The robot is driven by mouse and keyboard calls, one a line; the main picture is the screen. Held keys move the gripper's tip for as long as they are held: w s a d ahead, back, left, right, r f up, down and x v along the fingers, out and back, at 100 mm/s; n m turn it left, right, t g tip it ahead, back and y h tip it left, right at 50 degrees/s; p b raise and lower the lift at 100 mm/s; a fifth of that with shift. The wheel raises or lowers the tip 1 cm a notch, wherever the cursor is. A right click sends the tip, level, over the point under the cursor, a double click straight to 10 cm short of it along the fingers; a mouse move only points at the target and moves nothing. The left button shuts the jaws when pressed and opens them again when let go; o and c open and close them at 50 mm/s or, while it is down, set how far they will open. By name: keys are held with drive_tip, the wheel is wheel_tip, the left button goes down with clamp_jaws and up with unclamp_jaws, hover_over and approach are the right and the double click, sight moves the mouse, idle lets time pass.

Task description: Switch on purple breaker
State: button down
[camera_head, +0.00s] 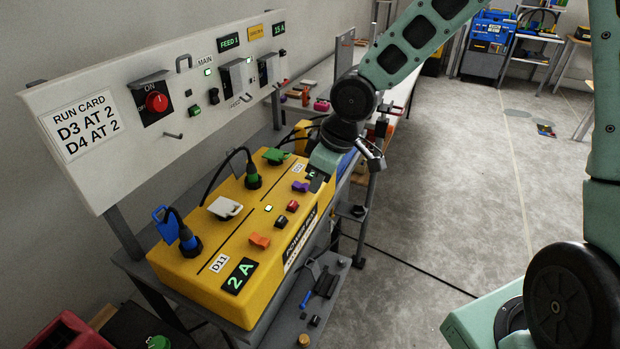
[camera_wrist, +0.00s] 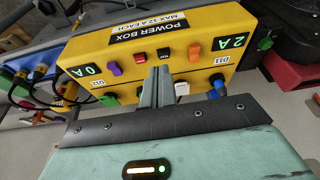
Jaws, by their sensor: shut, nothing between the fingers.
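The purple breaker (camera_head: 300,186) is a small rocker on top of the yellow power box (camera_head: 215,285), at the far end of a row. It also shows in the wrist view (camera_wrist: 115,68), left of the red switch (camera_wrist: 140,57). Its on or off position is too small to tell. My gripper (camera_head: 318,183) is close to the far end of the box, beside the purple breaker. In the wrist view my shut fingers (camera_wrist: 158,72) point at the box near the red and black switches, to the right of the purple breaker. Nothing is held.
An orange switch (camera_head: 259,240) and a black switch (camera_head: 281,221) share the row. Displays read 2 A (camera_head: 238,276) and 0 A (camera_wrist: 88,71). Blue and green plugs with cables stand on the box. A white panel (camera_head: 215,113) with a red knob (camera_head: 157,102) rises behind.

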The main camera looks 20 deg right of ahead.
drive_tip(key=w+d+t+y, duration=0.2)
drive_tip(key=w+d+t, duration=0.1)
drive_tip(key=w+d, duration=0.4)
drive_tip(key=w, duration=0.3)
drive_tip(key=shift+w+d+r+y, duration=0.2)
drive_tip(key=shift+d+r+y, duration=0.1)
drive_tip(key=b, duration=0.2)
hover_over(302, 184)
drive_tip(key=s+d, duration=0.1)
drive_tip(key=f, duration=0.8)
drive_tip(key=shift+s+f, duration=0.2)
drive_tip(key=shift+f, duration=0.1)
drive_tip(key=shift+s+d+f+b, duration=0.15)
drive_tip(key=shift+f+b, duration=0.1)
drive_tip(key=shift+f, duration=0.35)
drive_tip(key=shift+s+d+f+b, duration=0.15)
drive_tip(key=shift+f+b, duration=0.1)
drive_tip(key=shift+f, duration=0.8)
drive_tip(key=shift+f, duration=0.1)
